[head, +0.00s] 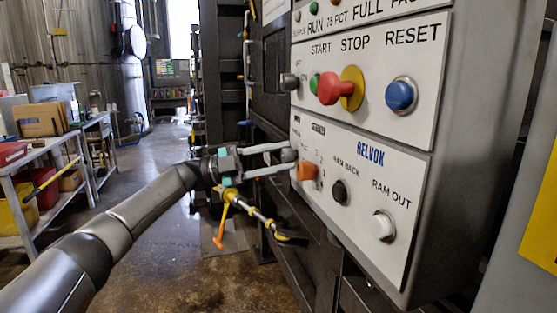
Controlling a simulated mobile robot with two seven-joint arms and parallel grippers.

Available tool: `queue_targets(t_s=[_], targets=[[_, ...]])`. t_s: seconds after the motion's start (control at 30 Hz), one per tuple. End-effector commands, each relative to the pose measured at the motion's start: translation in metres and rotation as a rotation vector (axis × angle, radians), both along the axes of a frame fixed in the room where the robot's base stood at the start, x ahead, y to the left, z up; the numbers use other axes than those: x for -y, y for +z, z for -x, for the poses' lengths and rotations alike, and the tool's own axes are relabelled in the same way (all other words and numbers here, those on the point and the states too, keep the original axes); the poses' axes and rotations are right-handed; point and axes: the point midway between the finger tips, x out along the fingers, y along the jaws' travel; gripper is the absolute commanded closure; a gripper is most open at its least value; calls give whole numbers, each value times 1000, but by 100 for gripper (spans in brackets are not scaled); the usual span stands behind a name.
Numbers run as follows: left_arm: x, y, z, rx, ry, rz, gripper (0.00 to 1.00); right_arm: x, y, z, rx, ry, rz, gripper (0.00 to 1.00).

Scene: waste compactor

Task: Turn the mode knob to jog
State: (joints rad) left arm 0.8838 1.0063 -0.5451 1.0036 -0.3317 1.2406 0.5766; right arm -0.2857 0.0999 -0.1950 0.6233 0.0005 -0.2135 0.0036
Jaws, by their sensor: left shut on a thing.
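The control box carries a lower white panel (368,235) with small labels at its left that I cannot read clearly, so no knob can be read as the mode knob. My left gripper (289,158) is at this panel's left edge, its fingers one above the other around a grey rounded knob (289,155). It appears shut on that knob, partly hidden by the fingers. An orange knob (307,171) is just right of the lower fingertip, with small marks around it. The knob's setting cannot be made out. My right gripper is not in view.
The lower panel also has a black button (339,191) and a white button (382,226). The upper panel has a red knob (331,88) on a yellow collar, a blue button (400,95) and a grey knob (289,82). A yellow-handled tool (252,208) hangs below my gripper.

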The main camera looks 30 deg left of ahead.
Motion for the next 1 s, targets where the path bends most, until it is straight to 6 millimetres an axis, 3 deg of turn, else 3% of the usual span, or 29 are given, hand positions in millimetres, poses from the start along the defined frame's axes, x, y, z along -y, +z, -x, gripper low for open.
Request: queue_targets(t_s=[0.5,1.0], targets=[[0,2,0,221,-2,-258,100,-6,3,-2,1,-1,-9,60],[0,2,-1,263,-1,-308,100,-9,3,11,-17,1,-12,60]])
